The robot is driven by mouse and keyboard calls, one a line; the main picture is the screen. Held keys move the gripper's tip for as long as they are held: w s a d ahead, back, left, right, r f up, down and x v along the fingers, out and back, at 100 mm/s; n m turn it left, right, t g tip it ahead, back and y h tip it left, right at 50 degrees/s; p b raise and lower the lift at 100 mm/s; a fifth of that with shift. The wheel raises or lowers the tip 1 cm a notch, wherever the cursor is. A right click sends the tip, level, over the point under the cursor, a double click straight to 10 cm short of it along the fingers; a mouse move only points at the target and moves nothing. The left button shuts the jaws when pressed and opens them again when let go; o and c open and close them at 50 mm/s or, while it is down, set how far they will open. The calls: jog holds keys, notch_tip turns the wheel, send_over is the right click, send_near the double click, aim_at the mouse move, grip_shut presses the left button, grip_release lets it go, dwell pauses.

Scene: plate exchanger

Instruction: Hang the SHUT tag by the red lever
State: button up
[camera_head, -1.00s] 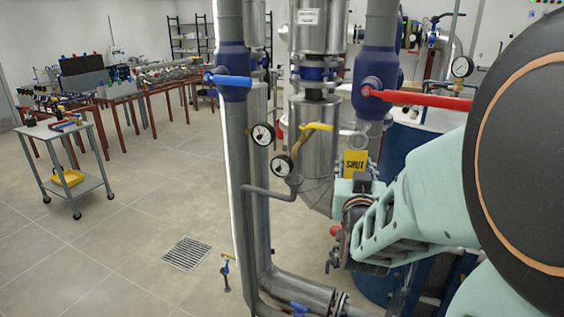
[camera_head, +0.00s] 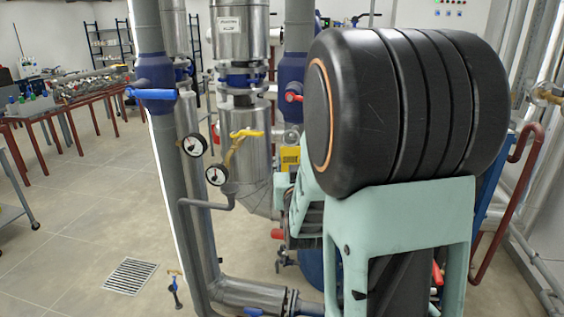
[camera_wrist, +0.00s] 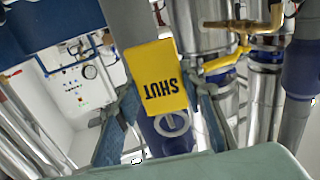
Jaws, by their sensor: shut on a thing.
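The yellow SHUT tag (camera_head: 290,158) is in my gripper, left of my large black arm joint. In the wrist view the tag (camera_wrist: 157,78) is close up, its lettering upside down, between the fingers of my gripper (camera_wrist: 160,122). A pale ring shows just beyond its lower edge; I cannot tell if it belongs to the tag. The red lever (camera_head: 292,97) is on the blue valve (camera_head: 291,70) of the right vertical pipe. Most of the lever is hidden behind my arm. The tag is below the lever in the head view, apart from it.
A blue lever (camera_head: 152,94) sits on the left pipe and a yellow lever (camera_head: 246,133) on the middle one. Two gauges (camera_head: 194,145) hang near them. A bent grey pipe (camera_head: 208,203) stands out in front.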

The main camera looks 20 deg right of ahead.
jog(key=shift+w+d, duration=0.45)
jog(key=shift+w, duration=0.2)
jog(key=shift+w+d+f, duration=0.1)
jog(key=shift+w+f, duration=0.05)
jog(key=shift+f, duration=0.15)
jog(key=shift+w+d+f+b, duration=0.25)
jog(key=shift+w+f+b, duration=0.1)
jog(key=shift+b, duration=0.7)
jog(key=o, duration=1.2)
jog(key=shift+c, duration=0.2)
